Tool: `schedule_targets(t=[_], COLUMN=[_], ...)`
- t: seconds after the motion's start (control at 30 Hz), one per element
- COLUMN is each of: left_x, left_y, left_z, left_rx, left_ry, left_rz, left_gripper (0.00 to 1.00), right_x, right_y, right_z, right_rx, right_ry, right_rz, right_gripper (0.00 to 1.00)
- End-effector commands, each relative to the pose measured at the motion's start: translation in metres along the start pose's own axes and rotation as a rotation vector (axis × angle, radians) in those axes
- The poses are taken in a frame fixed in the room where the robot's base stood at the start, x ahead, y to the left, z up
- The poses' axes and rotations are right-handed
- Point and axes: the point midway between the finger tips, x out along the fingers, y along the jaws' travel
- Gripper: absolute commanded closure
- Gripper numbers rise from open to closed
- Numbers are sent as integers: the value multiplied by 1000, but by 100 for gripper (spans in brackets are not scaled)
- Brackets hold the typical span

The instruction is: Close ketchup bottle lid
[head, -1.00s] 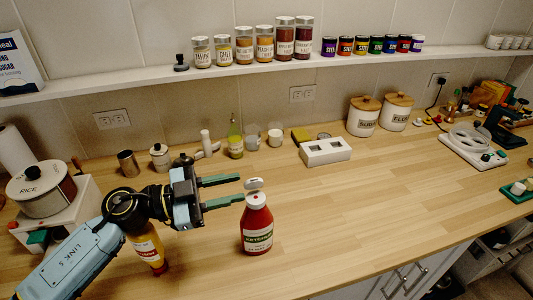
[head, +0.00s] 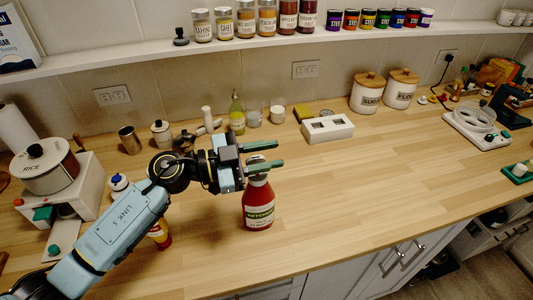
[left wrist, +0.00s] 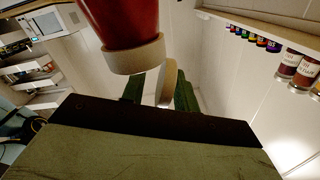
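The red ketchup bottle (head: 258,207) stands upright on the wooden counter. My left gripper (head: 281,154) is at its top, with two green fingers apart. The lower finger crosses in front of the bottle's top and hides the lid in the head view. In the left wrist view, the red bottle (left wrist: 123,18) appears upside down with a cream collar (left wrist: 136,55). The raised cream lid (left wrist: 168,82) stands beside the collar, between the left gripper's spread green fingers (left wrist: 160,92). I cannot tell whether a finger touches it. My right gripper is not in view.
Several cups and a white box (head: 327,128) stand along the wall. The counter right of the ketchup is clear.

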Motion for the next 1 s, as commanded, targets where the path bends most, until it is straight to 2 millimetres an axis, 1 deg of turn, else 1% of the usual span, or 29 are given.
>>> schedule_targets(t=[0.03,0.27,0.4,0.67,0.87,1.0], left_x=[0,0,0,-1,0,-1], left_y=[0,0,0,1,6,10], left_z=[0,0,0,-1,-2,-1], left_rx=[0,0,0,38,146,251], left_ry=[0,1,1,0,0,0], left_rz=[0,0,0,0,0,0], left_gripper=[70,100,100,100,100,100], right_x=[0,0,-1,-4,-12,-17], right_y=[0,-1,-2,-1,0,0], right_z=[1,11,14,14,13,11], right_rx=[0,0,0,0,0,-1], right_ry=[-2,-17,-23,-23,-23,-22], right_rz=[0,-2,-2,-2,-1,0], right_gripper=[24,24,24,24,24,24])
